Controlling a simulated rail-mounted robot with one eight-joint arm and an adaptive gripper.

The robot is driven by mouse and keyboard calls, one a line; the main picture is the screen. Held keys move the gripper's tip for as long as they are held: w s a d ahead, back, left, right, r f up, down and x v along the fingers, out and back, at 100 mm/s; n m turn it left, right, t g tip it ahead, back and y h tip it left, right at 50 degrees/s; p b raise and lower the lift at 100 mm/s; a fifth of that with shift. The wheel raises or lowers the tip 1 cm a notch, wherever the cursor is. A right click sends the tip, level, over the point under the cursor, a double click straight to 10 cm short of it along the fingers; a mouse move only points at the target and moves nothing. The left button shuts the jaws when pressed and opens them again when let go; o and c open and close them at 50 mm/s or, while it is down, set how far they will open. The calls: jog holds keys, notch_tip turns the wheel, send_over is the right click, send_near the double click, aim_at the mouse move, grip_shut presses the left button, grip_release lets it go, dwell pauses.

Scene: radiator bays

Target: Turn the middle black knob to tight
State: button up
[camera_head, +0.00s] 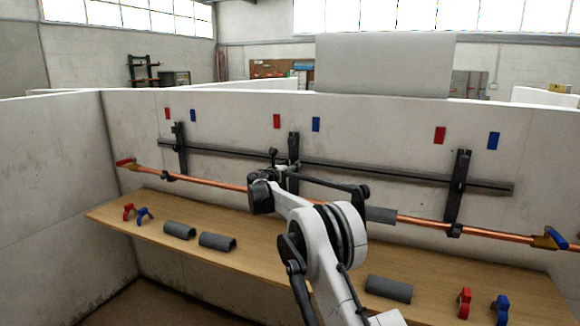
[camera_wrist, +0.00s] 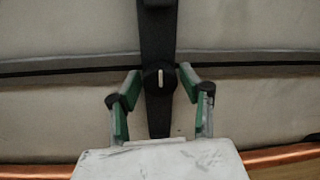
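The middle black knob (camera_wrist: 159,78) is round, with a white line that stands about upright in the wrist view. It sits on a black vertical bracket (camera_wrist: 158,115), which crosses a dark horizontal rail. My gripper (camera_wrist: 160,77) has green-padded fingers, one on each side of the knob. The fingers are apart, and a gap to the knob seems to show on both sides; how deep they reach is hard to tell. In the head view my gripper (camera_head: 283,172) is at the middle bracket (camera_head: 294,148), and the knob cannot be made out clearly there.
A copper pipe (camera_head: 420,222) runs below the rail (camera_head: 400,174). Other black brackets stand at left (camera_head: 180,150) and right (camera_head: 458,187). Grey pipe sleeves (camera_head: 389,289) and red and blue clips lie on the wooden shelf (camera_head: 262,265). Red and blue tags mark the wall.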

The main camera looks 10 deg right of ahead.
jog(key=c, duration=0.7)
